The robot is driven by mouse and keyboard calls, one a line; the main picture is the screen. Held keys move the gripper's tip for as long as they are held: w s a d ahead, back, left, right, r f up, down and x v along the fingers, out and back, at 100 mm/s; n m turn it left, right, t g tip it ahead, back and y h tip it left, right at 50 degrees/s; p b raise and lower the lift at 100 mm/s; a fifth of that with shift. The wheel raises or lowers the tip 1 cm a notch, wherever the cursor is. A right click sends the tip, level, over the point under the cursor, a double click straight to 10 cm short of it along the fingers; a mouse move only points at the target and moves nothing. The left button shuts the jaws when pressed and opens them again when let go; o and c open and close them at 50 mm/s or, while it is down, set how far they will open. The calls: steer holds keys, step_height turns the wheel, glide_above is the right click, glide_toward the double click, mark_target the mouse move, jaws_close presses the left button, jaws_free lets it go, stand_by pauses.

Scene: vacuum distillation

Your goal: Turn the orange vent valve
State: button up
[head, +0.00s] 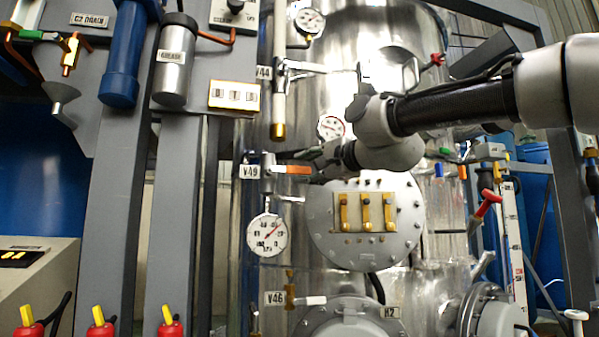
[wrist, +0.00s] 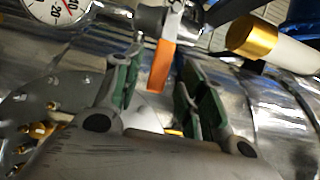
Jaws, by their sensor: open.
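The vent valve has a small orange lever (head: 298,169) beside the V49 tag, on a pipe in front of the steel vessel. In the wrist view the orange lever (wrist: 159,66) hangs from a metal valve body and lies in the gap between my fingers. My gripper (head: 317,156) reaches in from the right, close to the lever. In the wrist view my gripper (wrist: 162,58) is open, with a green-padded finger on each side of the lever. I cannot tell whether either finger touches it.
A pressure gauge (head: 267,235) hangs below the valve. A white pipe with a brass end (head: 278,131) is above it; the brass end also shows at right in the wrist view (wrist: 253,38). A round flange (head: 405,245) with yellow handles lies below my wrist.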

mark_target(301, 170)
steer(key=shift+x, duration=1.9)
steer(key=shift+c, duration=0.2)
jaws_close()
